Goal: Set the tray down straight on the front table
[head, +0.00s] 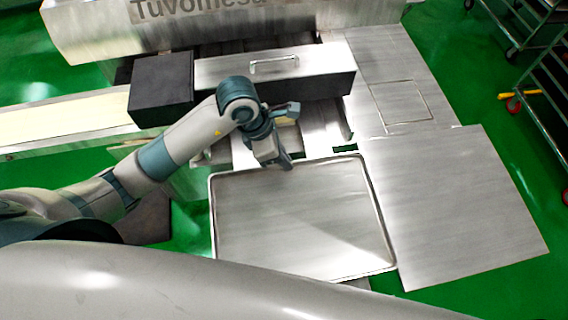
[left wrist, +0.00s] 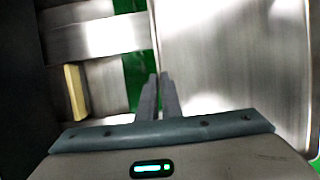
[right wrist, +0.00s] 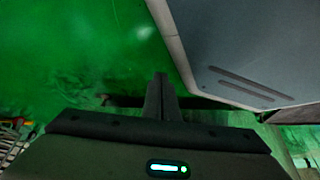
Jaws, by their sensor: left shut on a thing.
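The metal tray (head: 305,220) is a wide, shallow, empty sheet with a raised rim, in the middle of the head view. My left gripper (head: 286,166) is shut on its far rim. In the left wrist view the closed fingers (left wrist: 160,88) meet at the edge of the tray (left wrist: 235,60). A flat metal table top (head: 465,210) lies right beside the tray in the head view. What is under the tray is mostly hidden, so I cannot tell whether it rests on a surface. My right gripper (right wrist: 162,92) shows only in the right wrist view, with its fingers together and nothing visible between them.
The encrusting machine (head: 220,25) and a metal box with a handle (head: 275,67) stand beyond the tray. A dark box (head: 162,85) and a conveyor (head: 60,122) are at the left. Wheeled racks (head: 540,90) stand at the right on green floor.

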